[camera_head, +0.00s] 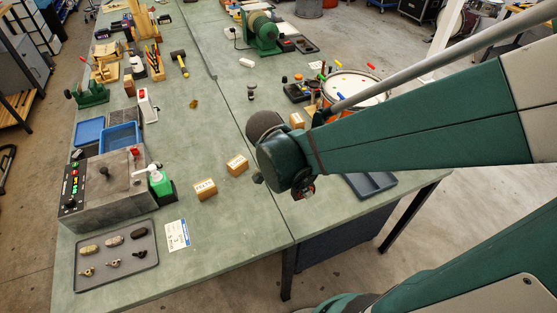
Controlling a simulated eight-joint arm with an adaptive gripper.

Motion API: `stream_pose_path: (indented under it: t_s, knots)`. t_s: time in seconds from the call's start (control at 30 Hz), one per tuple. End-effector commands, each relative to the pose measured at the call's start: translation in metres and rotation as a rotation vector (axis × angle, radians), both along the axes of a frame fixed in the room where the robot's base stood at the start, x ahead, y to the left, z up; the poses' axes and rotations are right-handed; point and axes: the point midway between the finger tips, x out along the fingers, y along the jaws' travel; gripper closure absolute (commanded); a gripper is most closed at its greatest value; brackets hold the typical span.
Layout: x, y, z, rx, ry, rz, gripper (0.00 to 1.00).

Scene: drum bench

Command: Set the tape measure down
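My arm reaches in from the right, and its green wrist hangs over the right part of the bench near the front edge. Only small dark parts of my gripper (304,191) show below the wrist; the fingers are mostly hidden behind it. I cannot tell whether it is open or shut, or whether it holds anything. I cannot make out the tape measure in this view. The grey-green bench top (235,262) lies below and to the left of the wrist.
Two cardboard boxes (205,190) stand left of the wrist. A grey tray (118,279) with small parts lies front left, beside a control box (104,192). A drum (355,84) stands behind my arm, and a blue-grey tray (375,184) lies below it. The bench middle has free room.

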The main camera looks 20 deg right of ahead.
Motion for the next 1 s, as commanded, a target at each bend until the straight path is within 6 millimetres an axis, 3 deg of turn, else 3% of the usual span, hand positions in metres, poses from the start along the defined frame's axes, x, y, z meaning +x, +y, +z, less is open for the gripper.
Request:
stream_pose_path:
  t_s: [0.17,0.6,1.0]
  knots:
    - [0.001,0.0,-0.008,0.0,0.0,0.0,0.97]
    - [0.0,0.0,-0.052,0.0,0.0,0.0,0.97]
    - [0.0,0.0,-0.058,0.0,0.0,0.0,0.97]
